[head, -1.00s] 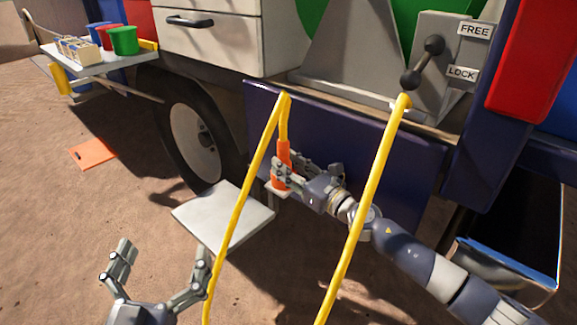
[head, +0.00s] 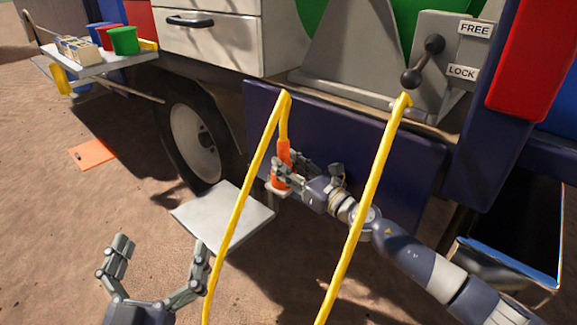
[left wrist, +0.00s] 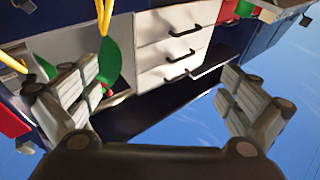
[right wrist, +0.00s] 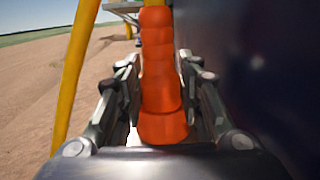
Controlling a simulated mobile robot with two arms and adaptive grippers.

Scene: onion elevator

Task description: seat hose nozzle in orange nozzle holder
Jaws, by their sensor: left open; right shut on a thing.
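An orange hose nozzle (head: 283,152) stands roughly upright in front of the dark blue panel, with the yellow hose (head: 247,190) rising from its top and looping down. My right gripper (head: 281,176) is shut on its lower part. The right wrist view shows the ribbed orange body (right wrist: 160,75) between the fingers. A small pale bracket (head: 275,189) shows just under the gripper. I cannot tell a separate orange holder from the nozzle, nor whether the nozzle is seated; the fingers cover that spot. My left gripper (head: 160,262) is open and empty at the lower left, left of the hose.
A flat grey step plate (head: 225,212) juts out left of the nozzle, near a wheel (head: 196,140). A second hose run (head: 365,205) crosses in front of my right arm. A lever (head: 425,60) between FREE and LOCK labels is above. An open bin (head: 515,270) stands lower right.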

